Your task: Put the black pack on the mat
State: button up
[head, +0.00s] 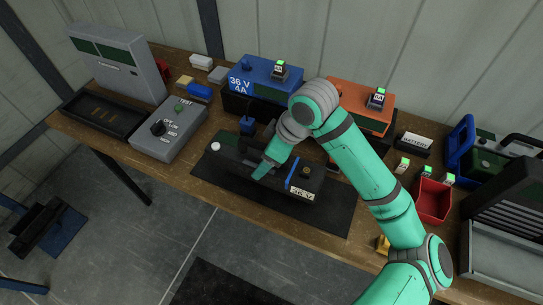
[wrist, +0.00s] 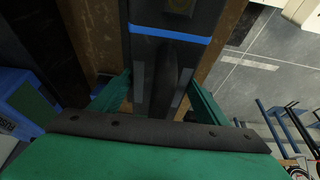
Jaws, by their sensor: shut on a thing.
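The black pack (head: 313,183) has a blue stripe and a "36 V" label at its right end. In the head view it lies lengthwise over the dark mat (head: 335,218); I cannot tell whether it touches the mat or hangs just above it. My gripper (head: 262,172) reaches down onto its middle. In the wrist view the pack (wrist: 165,55) runs away from my gripper (wrist: 163,88), whose fingers are shut on its raised handle ridge, one on each side. My wrist hides part of the pack in the head view.
A grey test box (head: 172,130) with a dial and a black tray (head: 105,112) stand left. A blue charger (head: 262,80) and an orange one (head: 365,105) stand behind. A red bin (head: 433,200) is right. The mat's front right part is bare.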

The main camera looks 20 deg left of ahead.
jog(key=shift+w+a+f, duration=0.15)
jog(key=shift+a+f, duration=0.15)
jog(key=shift+a, duration=0.05)
jog(key=shift+w+f, duration=0.1)
jog(key=shift+f, duration=1.5)
jog(key=o, duration=2.1)
jog(key=shift+f, duration=0.2)
jog(key=shift+c, duration=0.2)
jog(key=shift+r, duration=0.1)
jog(key=v, duration=1.1)
jog(key=shift+w+d+r, duration=0.1)
jog(key=shift+d+r, duration=0.1)
jog(key=shift+r, duration=0.3)
jog(key=shift+s, duration=0.2)
